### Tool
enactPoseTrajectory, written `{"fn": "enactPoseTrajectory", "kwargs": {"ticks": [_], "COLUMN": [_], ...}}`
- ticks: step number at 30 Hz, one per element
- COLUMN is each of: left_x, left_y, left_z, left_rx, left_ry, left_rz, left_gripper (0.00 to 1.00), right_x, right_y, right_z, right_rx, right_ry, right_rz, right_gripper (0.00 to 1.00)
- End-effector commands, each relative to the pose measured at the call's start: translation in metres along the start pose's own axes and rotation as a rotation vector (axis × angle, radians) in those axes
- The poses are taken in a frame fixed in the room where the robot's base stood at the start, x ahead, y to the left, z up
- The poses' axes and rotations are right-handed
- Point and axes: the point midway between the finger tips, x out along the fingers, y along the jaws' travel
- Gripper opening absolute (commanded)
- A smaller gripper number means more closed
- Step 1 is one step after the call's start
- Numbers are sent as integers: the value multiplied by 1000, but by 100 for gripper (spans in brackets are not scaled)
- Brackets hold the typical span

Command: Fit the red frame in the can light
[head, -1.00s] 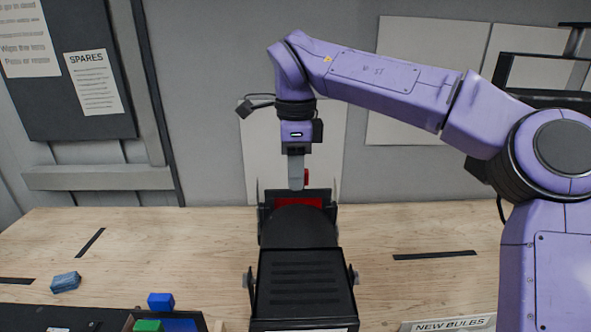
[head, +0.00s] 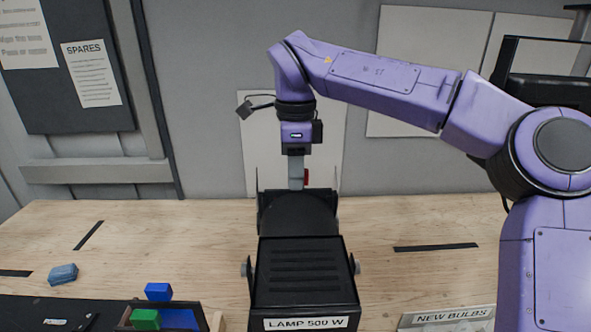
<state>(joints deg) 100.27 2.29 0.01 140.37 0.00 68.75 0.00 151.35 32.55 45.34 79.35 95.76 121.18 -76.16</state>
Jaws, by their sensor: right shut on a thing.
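The can light (head: 304,270) is a black lamp labelled "LAMP 500 W". It stands on the bench in the middle, its back towards me and its open front end facing away. My right gripper (head: 297,182) points straight down over the far end of the lamp. It is shut on the red frame (head: 306,177), of which only a small red piece shows beside the finger. The rest of the frame is hidden behind the lamp's black upper edge, so I cannot tell how it sits in the lamp. My left gripper is out of view.
A blue block (head: 158,291) and a green block (head: 146,319) are at a dark tray at the lower left. A blue-grey sponge-like piece (head: 63,273) lies further left. A "NEW BULBS" label (head: 450,315) is at the lower right. The bench on both sides of the lamp is mostly clear.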

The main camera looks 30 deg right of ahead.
Motion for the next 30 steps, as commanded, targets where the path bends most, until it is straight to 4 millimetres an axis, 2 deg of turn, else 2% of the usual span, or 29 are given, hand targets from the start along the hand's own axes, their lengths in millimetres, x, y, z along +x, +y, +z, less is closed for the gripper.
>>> {"fn": "enactPoseTrajectory", "kwargs": {"ticks": [15,16,18,19,26,30], "left_x": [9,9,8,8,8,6], "left_y": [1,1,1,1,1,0], "left_z": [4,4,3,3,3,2], "left_rx": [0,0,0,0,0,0], "left_ry": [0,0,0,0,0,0], "left_rz": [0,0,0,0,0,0], "left_gripper": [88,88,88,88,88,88], "right_x": [14,14,13,13,13,1], "right_y": [0,0,0,0,0,0], "right_z": [0,0,0,0,0,0], "right_rx": [0,0,0,0,0,1], "right_ry": [0,0,0,0,0,0], "right_rz": [0,-1,0,0,0,-2], "right_gripper": [0,26,49,53,53,53]}}
